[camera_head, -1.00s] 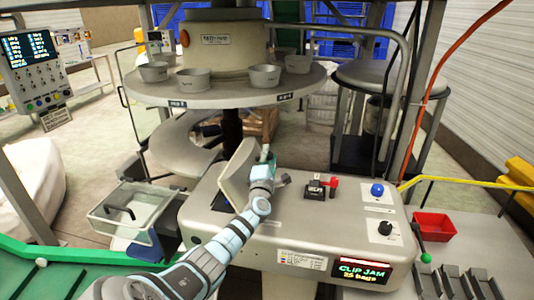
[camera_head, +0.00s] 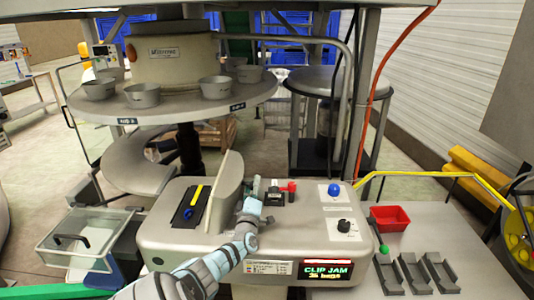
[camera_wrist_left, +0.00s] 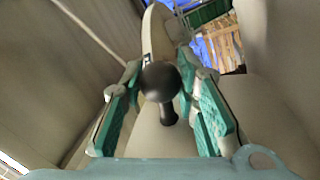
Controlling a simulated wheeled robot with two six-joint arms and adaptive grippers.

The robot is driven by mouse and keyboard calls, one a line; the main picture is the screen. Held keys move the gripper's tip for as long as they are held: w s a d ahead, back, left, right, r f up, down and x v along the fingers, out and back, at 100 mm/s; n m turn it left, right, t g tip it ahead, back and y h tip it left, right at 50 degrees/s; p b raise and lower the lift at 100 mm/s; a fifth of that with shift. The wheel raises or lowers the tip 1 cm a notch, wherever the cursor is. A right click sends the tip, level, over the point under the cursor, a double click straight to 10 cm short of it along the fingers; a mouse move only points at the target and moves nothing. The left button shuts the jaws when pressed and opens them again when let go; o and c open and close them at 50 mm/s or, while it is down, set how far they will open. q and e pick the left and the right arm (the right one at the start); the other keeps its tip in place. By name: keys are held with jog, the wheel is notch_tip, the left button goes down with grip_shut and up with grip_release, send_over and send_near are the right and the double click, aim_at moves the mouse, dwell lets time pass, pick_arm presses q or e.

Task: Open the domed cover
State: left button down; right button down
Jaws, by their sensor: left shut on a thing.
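The domed cover (camera_head: 226,187) stands raised on edge on top of the grey clipper machine (camera_head: 180,240). Left of it, the opened recess (camera_head: 190,207) shows a dark slot with a yellow strip and a small blue part. My left gripper (camera_head: 256,190) is at the right side of the cover. In the left wrist view my left gripper (camera_wrist_left: 160,66) is shut on a round black knob (camera_wrist_left: 160,82), with a finger on each side. The cover's pale face (camera_wrist_left: 155,38) rises behind the knob. My right gripper is not in view.
A round table with grey cups (camera_head: 142,95) overhangs the back. A clear bin (camera_head: 80,242) stands left; a red tray (camera_head: 390,218) lies right.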

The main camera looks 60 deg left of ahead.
pick_arm(q)
jog(key=shift+f, duration=0.1)
dwell(0.3)
jog(key=c, duration=1.4)
grip_release()
jog(key=shift+o, duration=0.9)
jog(key=shift+f, duration=0.1)
jog(key=v, duration=1.2)
jog(key=shift+w+a+f, duration=0.1)
